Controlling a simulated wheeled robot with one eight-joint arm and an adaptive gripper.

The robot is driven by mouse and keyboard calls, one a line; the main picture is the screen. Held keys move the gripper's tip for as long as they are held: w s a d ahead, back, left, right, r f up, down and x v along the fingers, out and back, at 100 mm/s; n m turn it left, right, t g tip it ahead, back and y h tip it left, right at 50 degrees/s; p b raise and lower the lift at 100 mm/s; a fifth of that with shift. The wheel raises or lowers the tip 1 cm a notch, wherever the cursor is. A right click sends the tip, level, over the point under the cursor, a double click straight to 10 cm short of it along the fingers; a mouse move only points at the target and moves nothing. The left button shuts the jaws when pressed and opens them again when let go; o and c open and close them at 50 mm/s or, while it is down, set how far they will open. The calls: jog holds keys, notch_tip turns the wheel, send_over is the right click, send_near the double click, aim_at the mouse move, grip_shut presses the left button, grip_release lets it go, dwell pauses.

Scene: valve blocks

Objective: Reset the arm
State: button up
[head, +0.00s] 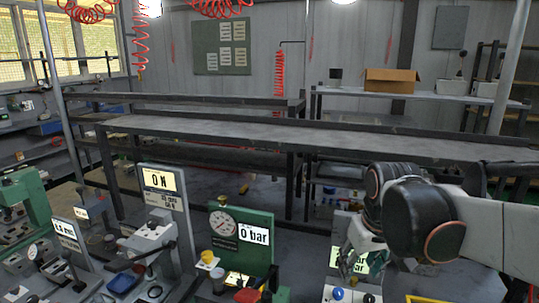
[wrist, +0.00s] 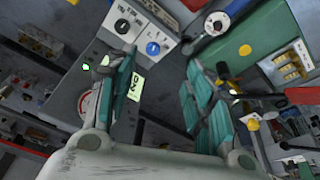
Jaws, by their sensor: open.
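My gripper (head: 355,262) hangs at the lower right of the head view, pointing down, in front of a white-panelled valve block (head: 348,255) and partly covering it. My arm reaches in from the right edge with its elbow bent. In the wrist view the two green-padded fingers of my gripper (wrist: 164,75) stand well apart. Nothing is held between them. Behind them are a grey panel with a blue knob (wrist: 153,48) and a small lit label (wrist: 133,86). The fingers appear apart from these.
A green block with a gauge and a "0 bar" sign (head: 254,235) stands left of my gripper. Long dark workbenches (head: 230,130) run behind. A cardboard box (head: 390,79) sits on the back bench.

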jog(key=s+f+m+t, duration=0.1)
jog(key=s+t, duration=0.3)
jog(key=s, duration=0.9)
jog(key=shift+m, duration=0.3)
dwell(0.8)
jog(key=m+g+p, duration=0.2)
jog(key=g+p, duration=0.1)
jog(key=g, duration=0.4)
send_over(338, 292)
notch_tip(338, 292, down, 4)
notch_tip(338, 292, down, 14)
jog(key=b, duration=0.4)
jog(key=shift+b, duration=0.3)
